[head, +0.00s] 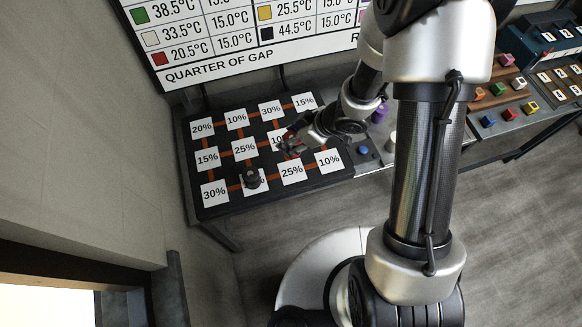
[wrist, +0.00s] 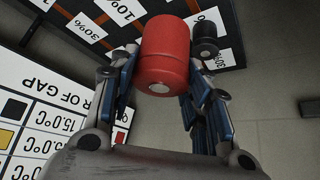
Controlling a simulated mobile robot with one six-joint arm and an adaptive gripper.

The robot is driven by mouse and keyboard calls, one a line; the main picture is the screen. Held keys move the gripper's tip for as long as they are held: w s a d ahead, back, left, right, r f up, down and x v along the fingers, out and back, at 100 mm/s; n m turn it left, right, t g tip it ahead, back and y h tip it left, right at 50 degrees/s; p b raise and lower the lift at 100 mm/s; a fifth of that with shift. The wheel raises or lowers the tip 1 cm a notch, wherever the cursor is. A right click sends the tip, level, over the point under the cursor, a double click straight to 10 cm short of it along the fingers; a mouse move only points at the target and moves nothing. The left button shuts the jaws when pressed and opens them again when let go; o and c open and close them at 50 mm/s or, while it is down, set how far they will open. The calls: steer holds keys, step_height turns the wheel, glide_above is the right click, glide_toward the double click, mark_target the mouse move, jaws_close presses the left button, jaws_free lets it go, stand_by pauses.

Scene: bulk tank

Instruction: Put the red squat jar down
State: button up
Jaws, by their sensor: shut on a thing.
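The red squat jar (wrist: 167,52) fills the upper middle of the wrist view, between the two fingers of my gripper (head: 291,143). My gripper is shut on it. In the head view only a small patch of the jar (head: 288,134) shows, mostly hidden by my gripper. It is over the right-middle part of a dark board (head: 228,173) with white percent cards joined by orange lines, near a partly covered 10% card. I cannot tell whether the jar touches the board.
A dark jar (head: 252,178) stands on a lower card of the board, and it also shows in the wrist view (wrist: 205,40). A blue piece (head: 363,150) and a purple jar (head: 380,113) are right of the board. A temperature chart (head: 260,40) stands behind.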

step_height(320, 180, down, 14)
steer(key=b, duration=0.5)
steer(key=shift+f, duration=0.1)
steer(key=o, duration=0.7)
steer(key=shift+f, duration=0.1)
steer(key=o, duration=0.5)
steer(key=shift+c, duration=0.2)
